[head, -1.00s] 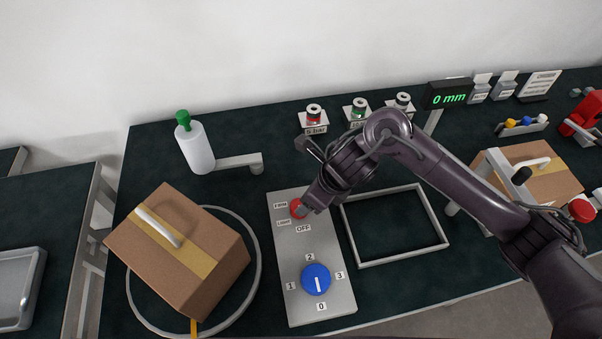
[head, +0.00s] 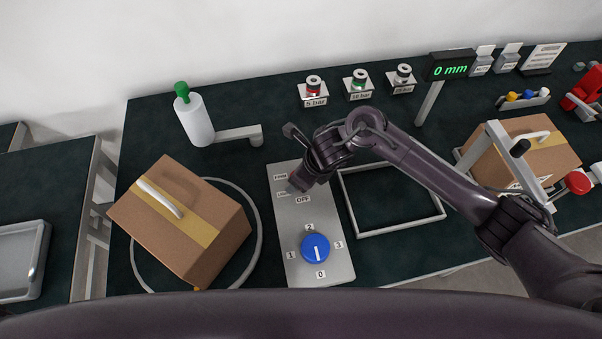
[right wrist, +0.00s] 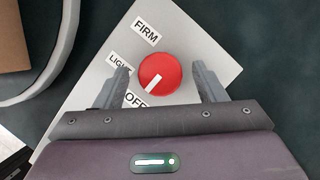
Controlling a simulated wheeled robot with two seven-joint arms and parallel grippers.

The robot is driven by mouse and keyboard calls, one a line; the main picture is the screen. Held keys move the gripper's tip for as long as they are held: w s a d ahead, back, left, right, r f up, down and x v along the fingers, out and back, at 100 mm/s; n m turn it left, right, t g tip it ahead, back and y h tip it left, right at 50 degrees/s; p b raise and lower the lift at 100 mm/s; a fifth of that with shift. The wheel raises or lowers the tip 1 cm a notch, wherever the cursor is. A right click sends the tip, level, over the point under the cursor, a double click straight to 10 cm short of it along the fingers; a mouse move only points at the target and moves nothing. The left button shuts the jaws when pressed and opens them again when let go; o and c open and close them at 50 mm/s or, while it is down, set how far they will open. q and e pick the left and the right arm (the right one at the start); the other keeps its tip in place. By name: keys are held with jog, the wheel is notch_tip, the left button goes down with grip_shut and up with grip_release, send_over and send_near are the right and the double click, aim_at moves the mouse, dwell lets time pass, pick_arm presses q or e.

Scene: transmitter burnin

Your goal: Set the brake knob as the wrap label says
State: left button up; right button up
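The red brake knob (right wrist: 159,74) sits on a grey panel (head: 285,222), with labels FIRM (right wrist: 146,32), LIGHT (right wrist: 120,60) and OFF (right wrist: 135,99) beside it. Its white mark points to the lower left in the right wrist view, towards OFF. My right gripper (right wrist: 162,82) is open, with a finger on each side of the knob and a visible gap on both sides. In the head view the right gripper (head: 298,184) mostly hides the knob. My left gripper is not in view. I cannot read any wrap label.
A blue knob (head: 315,248) on the same panel has its mark towards 0. A taped carton (head: 190,245) sits left over a ring (head: 258,235). An empty metal frame (head: 440,213) lies right of the panel. A display (head: 450,66) reads 0 mm.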

jog(key=c, duration=0.9)
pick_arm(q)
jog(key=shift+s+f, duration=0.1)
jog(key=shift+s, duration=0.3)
pick_arm(e)
jog(key=shift+m, duration=0.3)
jog(key=shift+m+t+h, duration=0.3)
jog(key=shift+m+t, duration=0.1)
jog(key=shift+m, duration=0.5)
jog(key=m, duration=0.2)
jog(key=shift+a+r+m+t+h, duration=0.1)
jog(key=shift+a+m+t+h, duration=0.05)
jog(key=shift+m+t+h, duration=0.2)
jog(key=m+h+p, duration=0.1)
jog(key=m+p, duration=0.1)
jog(key=m, duration=0.1)
jog(key=shift+s+a+r+m, duration=0.1)
jog(key=shift+m, duration=0.15)
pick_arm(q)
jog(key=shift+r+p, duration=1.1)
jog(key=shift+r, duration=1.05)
pick_arm(e)
jog(key=shift+m+t+h, duration=0.35)
jog(key=shift+m+h, duration=0.4)
jog(key=shift+m, duration=0.75)
